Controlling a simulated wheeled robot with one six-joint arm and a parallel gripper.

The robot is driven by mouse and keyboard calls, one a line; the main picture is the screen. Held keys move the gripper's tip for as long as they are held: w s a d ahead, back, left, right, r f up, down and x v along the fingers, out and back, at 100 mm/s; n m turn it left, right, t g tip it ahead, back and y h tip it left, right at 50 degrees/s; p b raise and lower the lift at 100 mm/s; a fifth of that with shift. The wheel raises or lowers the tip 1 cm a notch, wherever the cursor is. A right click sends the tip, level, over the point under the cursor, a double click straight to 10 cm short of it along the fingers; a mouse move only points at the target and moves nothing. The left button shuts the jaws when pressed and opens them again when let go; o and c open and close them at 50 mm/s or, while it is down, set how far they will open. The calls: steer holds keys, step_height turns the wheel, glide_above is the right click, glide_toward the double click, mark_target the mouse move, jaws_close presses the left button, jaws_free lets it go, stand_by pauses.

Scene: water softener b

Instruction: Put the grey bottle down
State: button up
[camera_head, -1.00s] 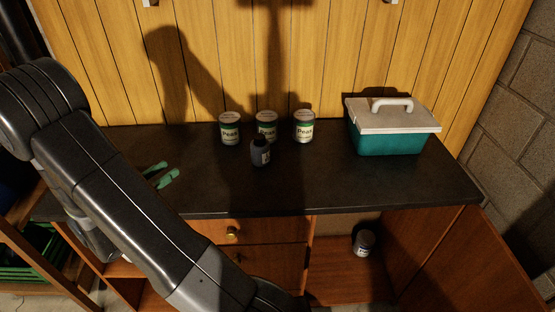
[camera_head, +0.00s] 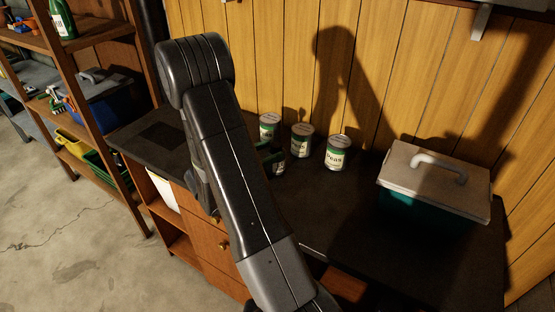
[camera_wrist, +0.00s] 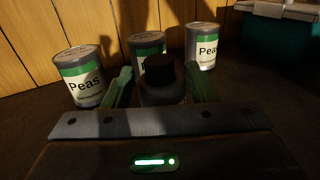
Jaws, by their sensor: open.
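The grey bottle (camera_wrist: 162,93), with a black cap, stands upright on the dark worktop (camera_head: 160,137) in front of the row of cans. In the wrist view it sits between the two green fingers of my gripper (camera_wrist: 158,76). The fingers are apart, one on each side of the bottle, and the jaws are open. The bottle's lower part is hidden behind the gripper body. In the head view the bottle (camera_head: 278,163) is partly hidden by a green finger and my arm.
Three cans of peas stand close behind the bottle: left (camera_wrist: 82,76), middle (camera_wrist: 146,45) and right (camera_wrist: 202,46). A teal box with a pale handled lid (camera_head: 433,178) stands on the right. A wooden wall (camera_head: 400,70) closes the back. The worktop's left end is clear.

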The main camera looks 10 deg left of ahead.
mark_target(282, 148)
steer(key=shift+p+x, duration=0.5)
steer(key=shift+x, duration=2.15)
jaws_close()
